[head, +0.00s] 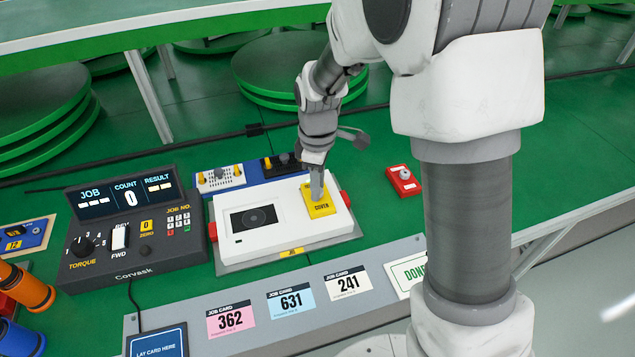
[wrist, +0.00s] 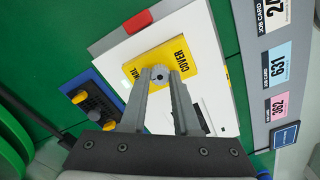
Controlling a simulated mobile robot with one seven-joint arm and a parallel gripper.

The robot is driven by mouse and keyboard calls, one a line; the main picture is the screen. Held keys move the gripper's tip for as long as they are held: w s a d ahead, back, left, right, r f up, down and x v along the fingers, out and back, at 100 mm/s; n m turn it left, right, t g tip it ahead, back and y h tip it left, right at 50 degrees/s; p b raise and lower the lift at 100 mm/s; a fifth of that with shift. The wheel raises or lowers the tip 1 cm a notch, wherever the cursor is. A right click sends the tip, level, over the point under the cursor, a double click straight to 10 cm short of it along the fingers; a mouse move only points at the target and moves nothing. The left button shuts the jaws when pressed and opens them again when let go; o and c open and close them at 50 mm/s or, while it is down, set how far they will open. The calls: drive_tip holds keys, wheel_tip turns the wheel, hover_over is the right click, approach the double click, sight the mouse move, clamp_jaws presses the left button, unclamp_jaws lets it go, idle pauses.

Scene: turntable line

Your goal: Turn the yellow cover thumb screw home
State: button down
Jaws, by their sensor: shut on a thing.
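The yellow cover (head: 319,209) lies on the right part of the white unit (head: 285,236). In the wrist view the cover (wrist: 181,52) carries dark lettering that reads COVER. A small grey thumb screw (wrist: 160,75) shows on the cover between my fingertips. My gripper (head: 317,196) points down onto the cover and is shut on this screw, one finger on each side of it. In the head view the fingers hide the screw. How deep the screw sits cannot be told.
A controller (head: 124,232) at the left reads COUNT 0. A blue tray (head: 255,172) with small parts stands behind the unit. A red block (head: 403,181) with a grey knob sits to the right. Job cards, including a pink one (head: 231,317), lie along the front strip (head: 190,318).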

drive_tip(key=m+p, duration=0.1)
drive_tip(key=m, duration=0.4)
drive_tip(key=shift+m+p, duration=0.3)
drive_tip(key=shift+p, duration=0.05)
drive_tip(key=m+p, duration=0.1)
drive_tip(key=m, duration=0.4)
idle(0.3)
drive_tip(key=c, duration=0.6)
unclamp_jaws()
wheel_tip(320, 180, up, 18)
drive_tip(key=p, duration=0.3)
drive_tip(key=shift+f, duration=0.25)
